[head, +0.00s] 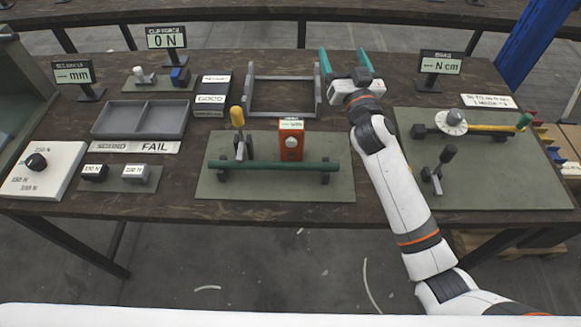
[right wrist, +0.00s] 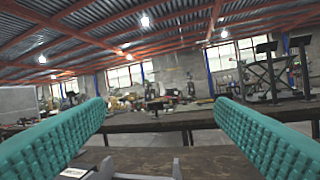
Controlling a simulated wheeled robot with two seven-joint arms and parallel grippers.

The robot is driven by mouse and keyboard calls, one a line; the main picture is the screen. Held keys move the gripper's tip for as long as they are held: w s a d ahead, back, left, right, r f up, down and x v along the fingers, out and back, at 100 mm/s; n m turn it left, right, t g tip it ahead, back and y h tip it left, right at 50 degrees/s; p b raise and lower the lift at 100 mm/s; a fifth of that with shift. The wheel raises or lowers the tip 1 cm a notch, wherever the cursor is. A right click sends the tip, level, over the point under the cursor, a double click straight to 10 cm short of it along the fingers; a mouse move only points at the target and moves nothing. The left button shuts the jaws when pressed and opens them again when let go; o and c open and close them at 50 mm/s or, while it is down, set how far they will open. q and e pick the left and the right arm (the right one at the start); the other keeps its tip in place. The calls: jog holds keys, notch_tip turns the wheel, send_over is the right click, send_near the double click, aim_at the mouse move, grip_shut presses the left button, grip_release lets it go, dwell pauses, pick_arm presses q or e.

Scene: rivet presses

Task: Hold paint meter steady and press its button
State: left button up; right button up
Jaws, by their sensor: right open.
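The paint meter (head: 291,140) is an orange box with a pale display on top and a round white button on its front. It stands upright on a green mat (head: 340,185), behind a dark green bar (head: 280,166) that lies across the mat. My right gripper (head: 344,62) is open and empty, above the back of the table, behind and to the right of the meter. In the right wrist view its two teal fingers (right wrist: 160,120) are wide apart with nothing between them. My left gripper is not in view.
A yellow-handled clamp (head: 238,118) stands left of the meter. A grey frame (head: 282,79) is behind it. Another mat (head: 500,185) at right carries a clamp and a yellow-and-green tool. A two-part tray (head: 140,134) and several displays stand at left.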

jog(key=n+g, duration=0.1)
jog(key=n, duration=0.1)
send_over(292, 126)
jog(key=f, duration=0.4)
jog(key=shift+w+a, duration=0.3)
jog(key=shift+m+h, duration=0.3)
jog(key=shift+h, duration=0.4)
jog(key=s, duration=0.1)
jog(key=s+f, duration=0.1)
jog(key=s+a, duration=0.1)
jog(key=shift+s+a+f, duration=0.1)
jog(key=shift+s+f, duration=0.15)
jog(key=shift+f, duration=0.15)
jog(key=s+f+h, duration=0.1)
jog(key=s+f, duration=0.1)
jog(key=s+d+f+m+h, duration=0.1)
jog(key=s+f, duration=0.1)
jog(key=s+f+m+g+h, duration=0.1)
jog(key=s+f, duration=0.1)
jog(key=shift+s+d+h, duration=0.25)
jog(key=shift+d+h, duration=0.05)
jog(key=shift+d, duration=0.05)
jog(key=w, duration=1.1)
jog(key=shift+w, duration=0.4)
jog(key=shift+c, duration=0.4)
